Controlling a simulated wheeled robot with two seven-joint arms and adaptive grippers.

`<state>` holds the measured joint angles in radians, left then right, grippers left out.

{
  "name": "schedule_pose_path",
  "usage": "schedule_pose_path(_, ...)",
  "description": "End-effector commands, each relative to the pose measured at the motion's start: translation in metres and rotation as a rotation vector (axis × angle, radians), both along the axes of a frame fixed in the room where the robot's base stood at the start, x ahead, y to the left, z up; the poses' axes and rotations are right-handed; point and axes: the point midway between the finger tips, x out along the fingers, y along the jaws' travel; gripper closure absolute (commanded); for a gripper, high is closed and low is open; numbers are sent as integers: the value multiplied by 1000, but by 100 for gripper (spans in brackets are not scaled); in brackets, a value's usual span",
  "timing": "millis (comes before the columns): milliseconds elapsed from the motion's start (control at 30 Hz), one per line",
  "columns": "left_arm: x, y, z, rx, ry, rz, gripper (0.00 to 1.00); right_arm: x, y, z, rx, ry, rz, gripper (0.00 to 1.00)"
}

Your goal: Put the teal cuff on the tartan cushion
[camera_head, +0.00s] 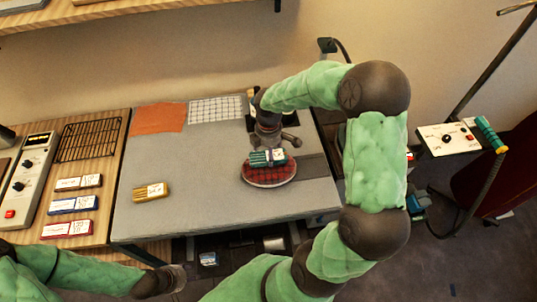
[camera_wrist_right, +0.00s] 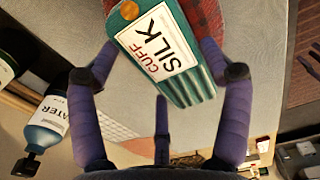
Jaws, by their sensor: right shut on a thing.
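The teal cuff (camera_head: 258,159), a ribbed block with a white label, is over the round red tartan cushion (camera_head: 270,180) at the table's right. In the right wrist view the cuff (camera_wrist_right: 193,88) reads "CUFF SILK" and hides part of the cushion (camera_wrist_right: 207,20). My right gripper (camera_head: 268,148) comes down from above and is shut on the cuff, with fingers on both sides of it. I cannot tell whether the cuff touches the cushion. My left gripper (camera_head: 172,279) is low in front of the table, away from both; its fingers are unclear.
A yellow cuff (camera_head: 151,191) lies on the grey table (camera_head: 210,215). An orange cloth (camera_head: 158,118) and a white grid (camera_head: 216,110) lie at the back. A black rack (camera_head: 88,140) and several labelled blocks are at the left. The table's middle is clear.

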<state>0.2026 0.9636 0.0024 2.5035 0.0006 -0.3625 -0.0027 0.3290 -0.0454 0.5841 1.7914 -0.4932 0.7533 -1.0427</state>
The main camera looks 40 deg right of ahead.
Motion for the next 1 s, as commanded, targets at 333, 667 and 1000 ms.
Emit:
schedule_pose_path(333, 0, 0, -4, 0, 0, 0, 60, -1, 1, -22, 0, 1, 0, 51)
schedule_pose_path(667, 0, 0, -6, 0, 0, 0, 60, -1, 1, -25, 1, 2, 0, 0)
schedule_pose_path(1000, 0, 0, -6, 0, 0, 0, 60, -1, 1, -24, 1, 2, 0, 0)
